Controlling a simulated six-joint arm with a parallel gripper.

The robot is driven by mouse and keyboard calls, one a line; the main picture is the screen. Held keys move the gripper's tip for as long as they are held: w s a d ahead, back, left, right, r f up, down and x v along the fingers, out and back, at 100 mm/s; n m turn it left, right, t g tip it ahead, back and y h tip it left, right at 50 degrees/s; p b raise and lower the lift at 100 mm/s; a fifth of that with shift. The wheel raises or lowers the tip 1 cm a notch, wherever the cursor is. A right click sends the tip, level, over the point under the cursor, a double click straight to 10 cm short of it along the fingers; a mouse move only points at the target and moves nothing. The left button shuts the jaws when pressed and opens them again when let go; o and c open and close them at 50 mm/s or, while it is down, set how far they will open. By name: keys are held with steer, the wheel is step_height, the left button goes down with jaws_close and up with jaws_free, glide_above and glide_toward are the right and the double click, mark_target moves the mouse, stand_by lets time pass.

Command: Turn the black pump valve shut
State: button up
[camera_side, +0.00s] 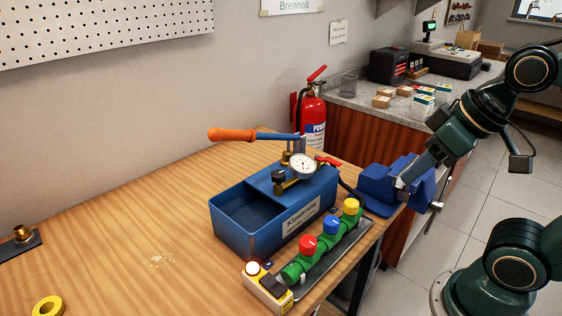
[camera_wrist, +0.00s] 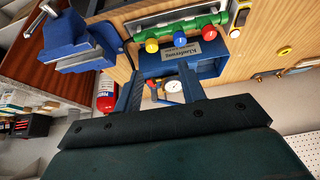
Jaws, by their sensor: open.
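The blue test pump (camera_side: 305,205) stands on the wooden bench, with an open tank, an orange-ended lever and a round gauge (camera_side: 302,166). A small black knob, which looks like the pump valve (camera_side: 279,176), sits left of the gauge; its turn position is too small to tell. My gripper (camera_side: 403,184) is open and empty, up and to the right of the pump, in front of the blue vise in this view. In the wrist view the pump (camera_wrist: 208,69) and gauge (camera_wrist: 173,86) show beyond my spread fingers (camera_wrist: 160,84). I cannot make out the black knob there.
The blue vise (camera_side: 372,202) is at the bench's right end. A green manifold (camera_side: 320,253) with red, blue and yellow caps lies in front of the pump. A fire extinguisher (camera_side: 313,112) stands behind. A yellow tape roll (camera_side: 48,306) lies at front left; the bench's left middle is mostly clear.

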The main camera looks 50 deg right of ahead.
steer(key=shift+o, duration=0.5)
step_height(320, 180, up, 4)
steer(key=n+g+y, duration=0.2)
steer(key=n+y, duration=0.1)
steer(key=n, duration=0.4)
glide_above(279, 173)
steer(key=s+d, duration=0.3)
steer(key=s, duration=0.2)
steer(key=shift+w+d+r, duration=0.1)
steer(key=shift+d, duration=0.1)
steer(key=x, duration=1.3)
steer(key=shift+w+d+f, duration=0.1)
steer(key=shift+w+f, duration=0.05)
steer(key=shift+f, duration=0.25)
